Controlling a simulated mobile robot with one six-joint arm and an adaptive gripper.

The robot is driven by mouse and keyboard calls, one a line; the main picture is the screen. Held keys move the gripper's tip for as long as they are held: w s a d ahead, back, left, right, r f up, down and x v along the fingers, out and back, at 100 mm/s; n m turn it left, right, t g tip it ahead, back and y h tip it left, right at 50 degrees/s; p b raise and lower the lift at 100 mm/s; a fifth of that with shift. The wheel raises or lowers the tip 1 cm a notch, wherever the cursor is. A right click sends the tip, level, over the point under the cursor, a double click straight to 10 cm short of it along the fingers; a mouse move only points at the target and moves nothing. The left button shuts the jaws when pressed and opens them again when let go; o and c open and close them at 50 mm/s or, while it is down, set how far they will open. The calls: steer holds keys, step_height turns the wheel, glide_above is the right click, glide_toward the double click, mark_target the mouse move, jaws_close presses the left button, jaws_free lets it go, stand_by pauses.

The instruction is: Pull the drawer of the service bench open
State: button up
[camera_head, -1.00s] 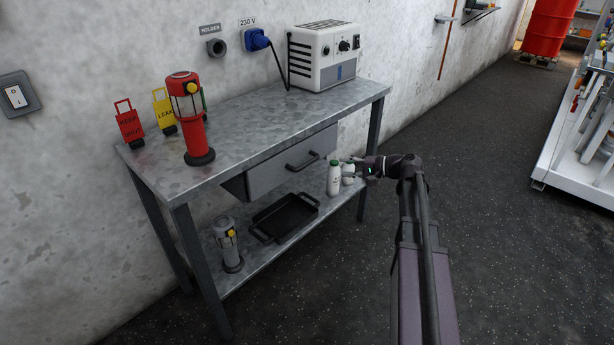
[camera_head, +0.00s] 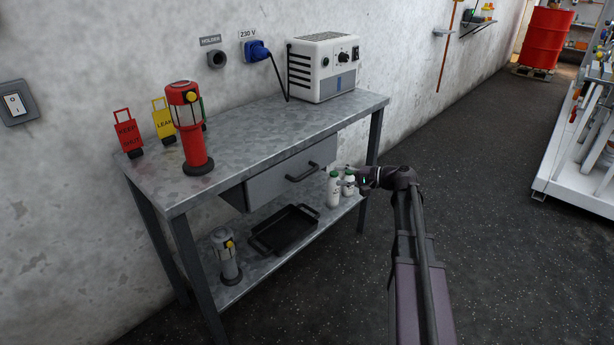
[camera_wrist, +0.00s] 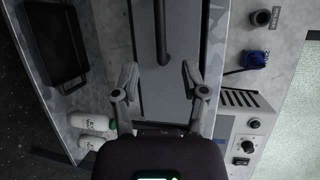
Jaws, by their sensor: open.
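The service bench (camera_head: 250,136) is a grey metal table against the wall. Its drawer (camera_head: 268,187) hangs under the top, with a dark bar handle (camera_head: 303,172) on its front; it looks shut or nearly so. My gripper (camera_head: 345,175) is just right of the handle in the head view, in front of the bench. In the wrist view my gripper (camera_wrist: 159,82) is open and empty, its fingers spread apart. The handle (camera_wrist: 164,35) shows ahead of the fingertips there, on the drawer front (camera_wrist: 147,95), and is not between them.
Two white bottles (camera_head: 334,190), a black tray (camera_head: 286,231) and a grey lantern (camera_head: 227,258) stand on the lower shelf. A red lantern (camera_head: 191,130) and a white power unit (camera_head: 324,68) stand on top. The floor in front is clear.

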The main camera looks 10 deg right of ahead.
mark_target(310, 174)
steer(key=b+x, duration=0.2)
steer(key=x, duration=0.9)
steer(key=shift+w+a, duration=0.1)
steer(key=shift+c, duration=0.2)
